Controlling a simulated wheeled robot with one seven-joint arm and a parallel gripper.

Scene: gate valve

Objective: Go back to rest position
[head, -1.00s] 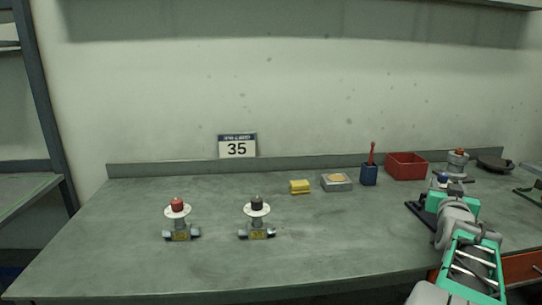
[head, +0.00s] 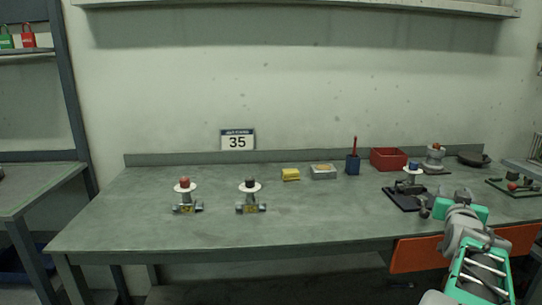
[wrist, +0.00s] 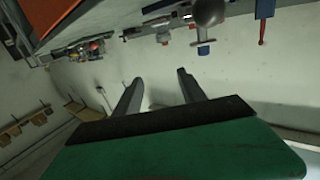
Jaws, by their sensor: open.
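My gripper (wrist: 160,92) is open and empty in the wrist view, its two fingers apart. In the head view my arm comes in from the lower right, over the front right of the bench. A blue-topped valve (head: 412,168) stands upright on a black base plate (head: 400,200) just behind and left of my gripper end. A red-topped valve (head: 186,186) and a black-topped valve (head: 250,186), each with a white disc, stand upright on the left half of the bench (head: 310,215), well away from my gripper.
Along the back are a yellow block (head: 290,175), a grey box (head: 323,172), a blue holder (head: 352,165) with a red tool, a red bin (head: 388,159) and an orange-topped grey fitting (head: 434,160). An orange panel (head: 415,254) is below the front edge. The bench's front middle is clear.

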